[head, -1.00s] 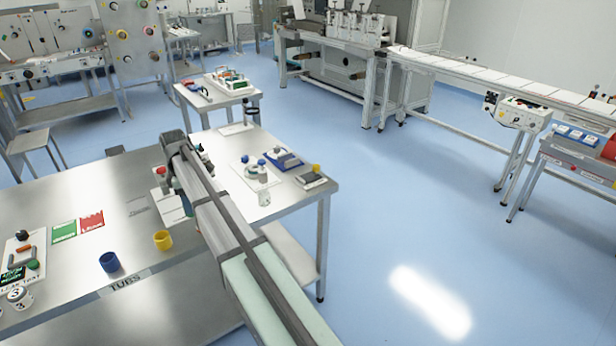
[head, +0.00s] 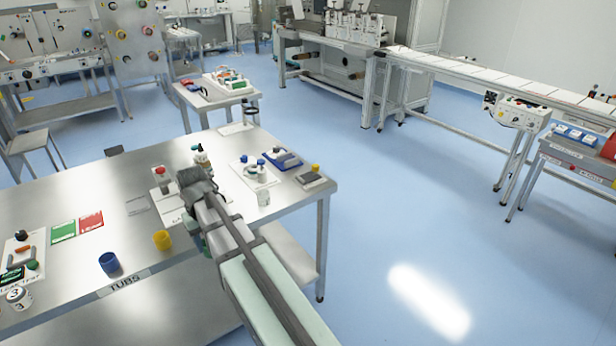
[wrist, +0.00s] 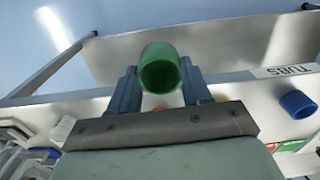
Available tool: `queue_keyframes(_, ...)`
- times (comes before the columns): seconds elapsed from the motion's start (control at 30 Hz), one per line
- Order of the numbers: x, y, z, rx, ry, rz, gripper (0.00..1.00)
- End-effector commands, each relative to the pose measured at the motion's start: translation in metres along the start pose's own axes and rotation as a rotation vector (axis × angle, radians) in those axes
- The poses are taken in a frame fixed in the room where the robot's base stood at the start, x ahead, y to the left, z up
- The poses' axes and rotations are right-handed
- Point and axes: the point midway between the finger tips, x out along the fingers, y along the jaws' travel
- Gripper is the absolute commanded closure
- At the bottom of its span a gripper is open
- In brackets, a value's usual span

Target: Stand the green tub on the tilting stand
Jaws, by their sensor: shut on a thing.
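The green tub (wrist: 160,68) is between the two fingers of my gripper (wrist: 160,84) in the wrist view, with its dark open mouth towards the camera. The fingers are shut on its sides. In the head view my arm's end hangs near the front right of the steel table (head: 90,215), and the arm mostly hides the tub. A blue tub (head: 109,263) and a yellow tub (head: 162,240) stand on the table to the left, by the TUBS label (head: 125,283). I cannot pick out the tilting stand for certain.
Green (head: 63,233) and red (head: 91,222) cards lie behind the tubs. White bottles and a blue tray (head: 283,160) fill the back right. Clear floor lies to the right.

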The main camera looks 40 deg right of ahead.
Motion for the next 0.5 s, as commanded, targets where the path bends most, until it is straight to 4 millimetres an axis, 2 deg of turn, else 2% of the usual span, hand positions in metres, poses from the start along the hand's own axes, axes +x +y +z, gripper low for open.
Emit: queue_keyframes(0.5,0.0000,0.0000,-0.0001,0.041,0.000,0.000,0.81)
